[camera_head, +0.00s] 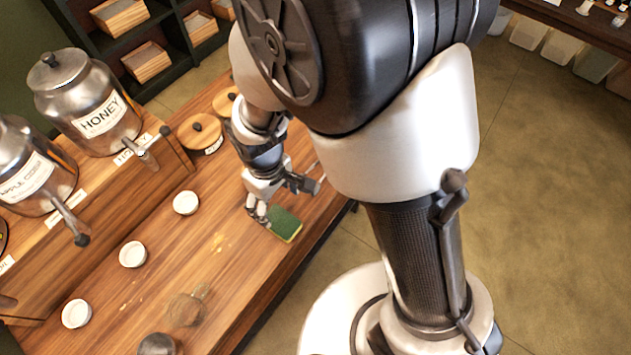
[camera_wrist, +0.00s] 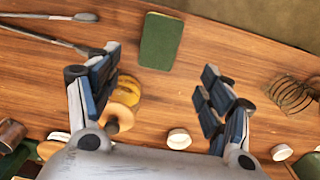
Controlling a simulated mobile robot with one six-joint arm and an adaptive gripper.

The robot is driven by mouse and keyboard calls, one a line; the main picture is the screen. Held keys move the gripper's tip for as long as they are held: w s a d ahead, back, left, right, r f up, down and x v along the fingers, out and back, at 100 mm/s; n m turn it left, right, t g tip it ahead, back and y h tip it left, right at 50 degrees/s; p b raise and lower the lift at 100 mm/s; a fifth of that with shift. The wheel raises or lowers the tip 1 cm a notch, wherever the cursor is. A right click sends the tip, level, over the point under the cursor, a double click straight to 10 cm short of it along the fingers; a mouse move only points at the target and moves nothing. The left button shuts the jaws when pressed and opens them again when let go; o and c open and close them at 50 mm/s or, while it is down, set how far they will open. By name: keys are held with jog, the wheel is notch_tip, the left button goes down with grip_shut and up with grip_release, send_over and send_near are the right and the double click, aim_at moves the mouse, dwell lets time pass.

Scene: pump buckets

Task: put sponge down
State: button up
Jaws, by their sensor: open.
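The sponge (camera_head: 285,224) is green with a yellow layer and lies flat on the wooden table, near the edge towards my arm's base. In the wrist view the sponge (camera_wrist: 161,42) is a dark green rectangle beyond my fingertips. My gripper (camera_head: 284,200) is just beside and above the sponge in the head view. In the wrist view my gripper (camera_wrist: 163,72) has its fingers wide apart with nothing between them. The sponge appears clear of both fingers.
Honey (camera_head: 90,105) and apple cider (camera_head: 35,170) dispensers stand on a raised wooden shelf. Several white cups (camera_head: 133,254) stand along the table. A wire whisk (camera_wrist: 292,94) and long-handled utensils (camera_wrist: 50,35) lie around. The wood between cups and sponge is mostly clear.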

jog(key=w+d+r+m+t, duration=0.1)
jog(key=w+d+r+m, duration=0.15)
jog(key=d+r, duration=0.45)
jog(key=s+d+r+m+t, duration=0.1)
jog(key=s+d+r+m, duration=0.2)
jog(key=s+d+r, duration=0.3)
jog(key=s+d+r+m+t, duration=0.2)
jog(key=s+d+r+m, duration=0.2)
jog(key=d+r, duration=0.3)
notch_tip(320, 180, up, 4)
jog(key=shift+s+d+t, duration=0.25)
jog(key=shift+s+t, duration=0.05)
jog(key=shift+s, duration=0.6)
jog(key=shift+m, duration=0.25)
